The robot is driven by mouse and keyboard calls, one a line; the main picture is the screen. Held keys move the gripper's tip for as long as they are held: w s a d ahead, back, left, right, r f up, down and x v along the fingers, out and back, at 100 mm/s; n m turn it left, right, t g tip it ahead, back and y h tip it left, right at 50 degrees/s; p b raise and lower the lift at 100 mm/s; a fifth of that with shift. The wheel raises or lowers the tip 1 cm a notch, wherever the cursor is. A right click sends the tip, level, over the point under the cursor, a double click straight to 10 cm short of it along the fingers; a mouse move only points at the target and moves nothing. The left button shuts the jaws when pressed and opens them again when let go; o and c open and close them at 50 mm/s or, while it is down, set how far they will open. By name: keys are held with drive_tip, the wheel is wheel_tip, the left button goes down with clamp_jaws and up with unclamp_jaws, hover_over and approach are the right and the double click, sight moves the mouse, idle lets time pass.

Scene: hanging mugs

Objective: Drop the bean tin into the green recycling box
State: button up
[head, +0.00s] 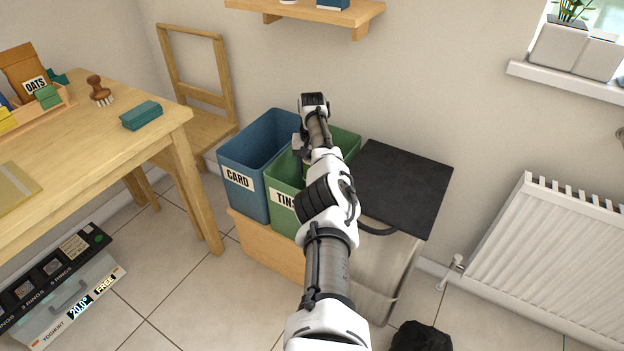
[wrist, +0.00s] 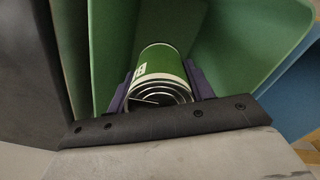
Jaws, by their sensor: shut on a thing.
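The bean tin (wrist: 160,62) has a green label with a white band and a silver ringed end facing the camera in the wrist view. My gripper (wrist: 159,88) is shut on it, with a purple-padded finger on each side. The green recycling box (head: 283,181), labelled TINS, stands between the blue box and a dark-lidded bin in the head view. Its green walls (wrist: 238,45) surround the tin in the wrist view. My arm reaches over the box and hides part of it. The tin is hidden in the head view, and its height above the box floor cannot be told.
The blue CARD box (head: 243,166) stands directly left of the green box. The dark-lidded bin (head: 403,187) stands close on its right. A wooden table (head: 95,165) is at the left, a radiator (head: 545,250) at the right, and a shelf (head: 310,10) above on the wall.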

drive_tip(key=o, duration=1.1)
drive_tip(key=shift+c, duration=0.2)
drive_tip(key=shift+r, duration=0.15)
wheel_tip(320, 180, up, 14)
drive_tip(key=shift+f+p, duration=0.2)
drive_tip(key=shift+p, duration=0.15)
